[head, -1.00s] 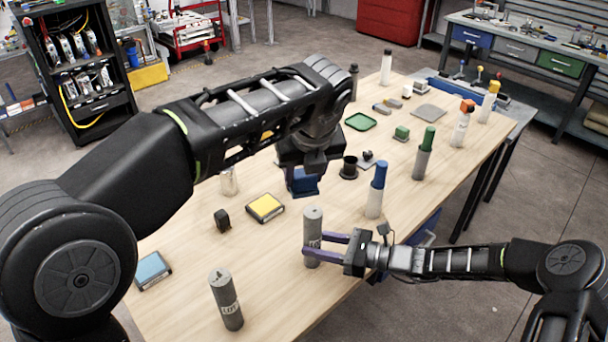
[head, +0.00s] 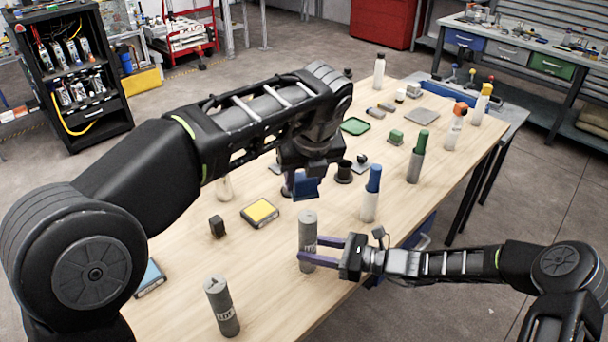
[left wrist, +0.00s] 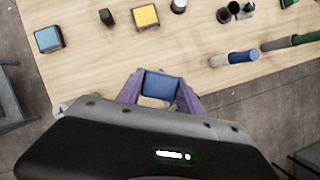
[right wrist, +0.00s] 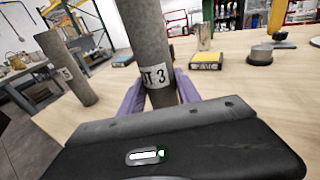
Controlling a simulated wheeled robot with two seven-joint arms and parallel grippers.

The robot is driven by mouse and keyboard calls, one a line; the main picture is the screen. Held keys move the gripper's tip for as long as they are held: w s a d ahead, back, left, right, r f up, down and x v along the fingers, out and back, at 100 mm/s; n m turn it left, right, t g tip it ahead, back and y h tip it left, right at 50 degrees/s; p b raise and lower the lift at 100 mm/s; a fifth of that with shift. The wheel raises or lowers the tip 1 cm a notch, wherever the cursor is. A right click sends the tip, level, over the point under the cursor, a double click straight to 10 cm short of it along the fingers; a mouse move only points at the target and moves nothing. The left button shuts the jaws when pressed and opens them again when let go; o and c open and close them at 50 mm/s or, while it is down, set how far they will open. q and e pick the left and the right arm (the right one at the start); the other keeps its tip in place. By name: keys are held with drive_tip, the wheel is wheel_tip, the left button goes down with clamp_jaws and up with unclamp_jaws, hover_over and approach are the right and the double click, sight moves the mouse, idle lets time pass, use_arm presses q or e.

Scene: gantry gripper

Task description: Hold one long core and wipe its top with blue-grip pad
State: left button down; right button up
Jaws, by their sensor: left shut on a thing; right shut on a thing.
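My right gripper (head: 312,248) is shut around a tall grey core (head: 308,226), which is upright near the table's front edge. In the right wrist view this core (right wrist: 150,45) carries a "LOT 3" label, and its lower end is hidden behind my gripper. My left gripper (head: 304,184) is shut on the blue-grip pad (head: 307,187), above the table and behind the core in the head view. In the left wrist view the pad's blue grip (left wrist: 163,85) sits between the purple fingers. The pad appears apart from the core. A second grey core (head: 222,308) stands at front left.
A yellow-topped block (head: 260,212), a black block (head: 217,227) and a blue-topped block (head: 150,278) lie left of the held core. A blue-capped cylinder (head: 371,193) stands right of it.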

use_arm(q)
wheel_tip(320, 180, down, 7)
drive_tip(key=shift+f, duration=0.15)
drive_tip(key=shift+w+d+f, duration=0.1)
drive_tip(key=shift+w+d, duration=1.2)
drive_tip(key=shift+w, duration=0.05)
drive_tip(key=shift+s+a, duration=1.35)
drive_tip(key=shift+s, duration=0.05)
drive_tip(key=shift+r, duration=4.1)
use_arm(e)
drive_tip(key=o, duration=1.2)
drive_tip(key=v, duration=1.2)
